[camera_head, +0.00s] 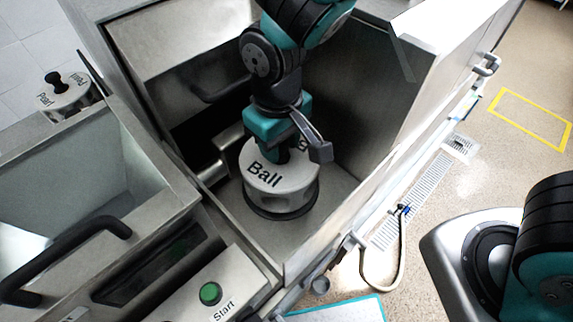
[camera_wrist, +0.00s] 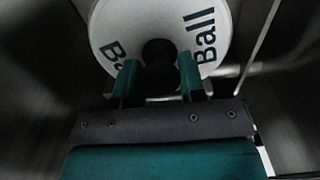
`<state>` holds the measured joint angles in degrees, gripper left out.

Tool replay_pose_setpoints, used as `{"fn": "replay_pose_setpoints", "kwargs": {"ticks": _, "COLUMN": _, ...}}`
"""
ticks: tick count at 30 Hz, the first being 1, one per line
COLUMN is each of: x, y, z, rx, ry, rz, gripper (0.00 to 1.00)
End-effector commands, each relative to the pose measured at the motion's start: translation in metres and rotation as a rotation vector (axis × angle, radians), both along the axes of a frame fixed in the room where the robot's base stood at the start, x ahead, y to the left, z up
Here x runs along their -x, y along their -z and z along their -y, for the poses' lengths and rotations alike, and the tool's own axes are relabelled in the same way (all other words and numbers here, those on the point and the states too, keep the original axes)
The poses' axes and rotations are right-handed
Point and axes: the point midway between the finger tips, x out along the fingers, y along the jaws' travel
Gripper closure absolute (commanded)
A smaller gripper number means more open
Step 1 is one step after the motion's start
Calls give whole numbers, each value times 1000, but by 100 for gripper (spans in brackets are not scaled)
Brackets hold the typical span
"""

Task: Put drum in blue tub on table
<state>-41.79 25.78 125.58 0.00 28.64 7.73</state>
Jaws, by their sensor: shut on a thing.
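A white round drum (camera_head: 275,188) with a dark base and the word "Ball" on its top is inside an open steel chamber. In the wrist view the same drum (camera_wrist: 200,25) shows its lettering on both sides of a dark central knob (camera_wrist: 158,52). My gripper (camera_wrist: 156,78) is shut on this knob, one teal finger on each side. In the head view my gripper (camera_head: 287,152) points down onto the drum's top. I cannot tell whether the drum touches the chamber floor. No blue tub is clearly seen.
Steel walls (camera_head: 375,100) surround the drum closely. A second white drum (camera_head: 68,98) with a black knob stands at the far left. A steel bin (camera_head: 165,205) with a black handle (camera_head: 65,258) and a panel with a green Start button (camera_head: 210,293) are at lower left. Open floor lies right.

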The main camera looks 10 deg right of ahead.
Motion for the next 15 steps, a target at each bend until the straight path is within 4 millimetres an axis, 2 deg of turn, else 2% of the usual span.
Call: {"fn": "replay_pose_setpoints", "kwargs": {"ticks": 15, "x": 0, "y": -5, "z": 0, "rx": -1, "ry": 0, "rz": 2, "gripper": 93}}
